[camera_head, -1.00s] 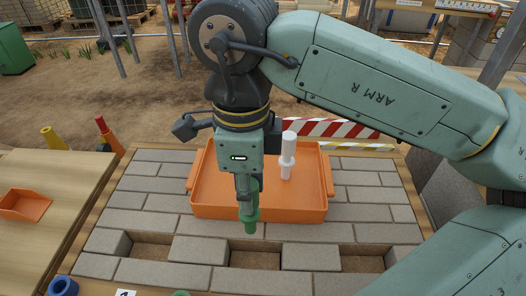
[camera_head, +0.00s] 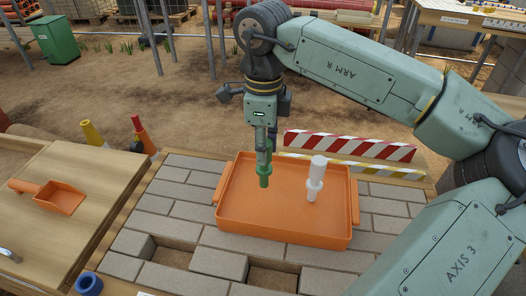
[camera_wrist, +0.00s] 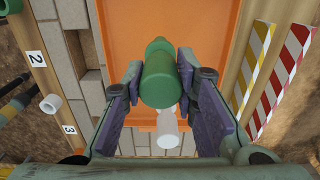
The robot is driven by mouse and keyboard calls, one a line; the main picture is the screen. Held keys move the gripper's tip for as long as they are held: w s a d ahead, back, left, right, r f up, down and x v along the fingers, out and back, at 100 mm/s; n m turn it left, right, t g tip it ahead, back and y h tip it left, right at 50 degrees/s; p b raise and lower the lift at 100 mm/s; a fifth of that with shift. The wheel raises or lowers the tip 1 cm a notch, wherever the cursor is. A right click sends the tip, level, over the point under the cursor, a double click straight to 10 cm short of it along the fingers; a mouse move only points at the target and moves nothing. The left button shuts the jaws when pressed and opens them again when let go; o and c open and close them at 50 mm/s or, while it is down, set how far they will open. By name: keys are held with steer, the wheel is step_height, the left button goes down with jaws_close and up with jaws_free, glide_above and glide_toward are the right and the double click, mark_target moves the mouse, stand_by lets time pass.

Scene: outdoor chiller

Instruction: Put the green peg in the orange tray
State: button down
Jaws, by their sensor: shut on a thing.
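The orange tray (camera_head: 290,235) lies on the grey brick surface in the head view, and its floor fills the middle of the wrist view (camera_wrist: 200,30). A white peg (camera_head: 314,180) stands upright in it. My gripper (camera_head: 264,165) is shut on the green peg (camera_head: 264,181), which points down over the left part of the tray. The wrist view shows the green peg (camera_wrist: 160,75) between the two purple-padded fingers, with the white peg (camera_wrist: 168,128) beyond it. The green peg appears above the tray floor; the exact gap cannot be told.
A blue ring (camera_head: 89,284) lies at the front left.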

steer(key=shift+w, duration=0.35)
steer(key=f, duration=0.1)
steer(key=f+p, duration=0.1)
steer(key=f, duration=0.1)
steer(key=shift+w+f, duration=0.1)
steer(key=shift+w, duration=0.2)
steer(key=shift+a+f, duration=0.1)
steer(key=shift+f, duration=0.25)
steer(key=shift+f+b, duration=0.15)
steer(key=shift+b, duration=0.15)
steer(key=c, duration=1.3)
jaws_free()
steer(key=shift+r, duration=0.2)
